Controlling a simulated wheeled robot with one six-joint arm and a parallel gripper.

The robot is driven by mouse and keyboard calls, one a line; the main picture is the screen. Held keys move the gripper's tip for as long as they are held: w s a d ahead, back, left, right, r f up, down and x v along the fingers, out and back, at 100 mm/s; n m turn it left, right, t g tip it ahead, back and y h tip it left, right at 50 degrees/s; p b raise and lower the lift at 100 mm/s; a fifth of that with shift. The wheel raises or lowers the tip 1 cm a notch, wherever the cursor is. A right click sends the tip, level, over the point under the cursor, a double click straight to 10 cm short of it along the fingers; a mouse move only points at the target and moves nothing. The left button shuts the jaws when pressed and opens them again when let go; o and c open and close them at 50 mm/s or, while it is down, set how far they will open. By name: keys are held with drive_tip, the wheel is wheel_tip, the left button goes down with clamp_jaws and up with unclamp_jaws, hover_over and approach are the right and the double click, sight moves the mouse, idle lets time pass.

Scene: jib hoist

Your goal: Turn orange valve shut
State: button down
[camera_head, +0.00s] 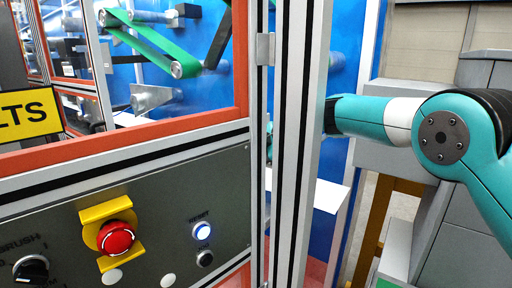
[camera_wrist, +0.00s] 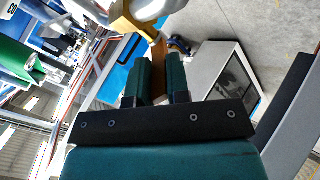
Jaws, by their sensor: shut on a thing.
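My gripper (camera_wrist: 161,62) shows in the wrist view, with two dark green fingers close together. An orange-brown piece (camera_wrist: 159,58) lies between the fingertips, and the fingers are shut on it. It looks like part of the orange valve, but its full shape and turn angle are hidden. A yellow and white rounded body (camera_wrist: 138,22) is just beyond the fingertips. In the head view my gripper is hidden behind the frame post, and no orange valve can be made out.
A metal frame post (camera_head: 297,140) stands before my arm in the head view. Left of it is a panel (camera_head: 160,205) with a red stop button (camera_head: 116,238) and a lit reset button (camera_head: 202,231). A white-edged box (camera_wrist: 225,75) stands right of the fingers in the wrist view.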

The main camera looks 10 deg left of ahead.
drive_tip(key=shift+w+a+r+h+p, duration=0.15)
drive_tip(key=shift+r+h+p, duration=0.15)
drive_tip(key=shift+p, duration=0.15)
drive_tip(key=c, duration=1.2)
unclamp_jaws()
drive_tip(key=shift+o, duration=0.5)
drive_tip(key=shift+f, duration=0.1)
drive_tip(key=b+v, duration=0.5)
drive_tip(key=v, duration=1.2)
drive_tip(key=shift+r, duration=0.25)
drive_tip(key=shift+w, duration=0.1)
